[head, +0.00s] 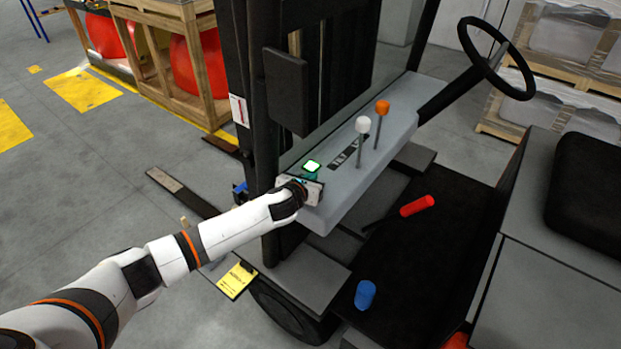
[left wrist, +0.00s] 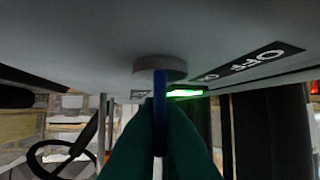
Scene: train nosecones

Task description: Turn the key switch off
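The key switch shows in the left wrist view as a grey round base (left wrist: 160,66) on the underside of a grey panel, with a flat blue key (left wrist: 160,110) pointing down from it. My left gripper (left wrist: 160,140) has its dark green fingers on both sides of the blue key, shut on it. A label with "OFF" (left wrist: 262,58) is on the panel to the right of the key. In the head view my left gripper (head: 310,186) is at the near end of the grey console (head: 345,190) and hides most of the switch. My right gripper is not in view.
A green lit indicator (head: 312,165) is on the console above my gripper. White (head: 362,125) and orange (head: 382,107) knobbed levers and a steering wheel (head: 497,58) stand beyond.

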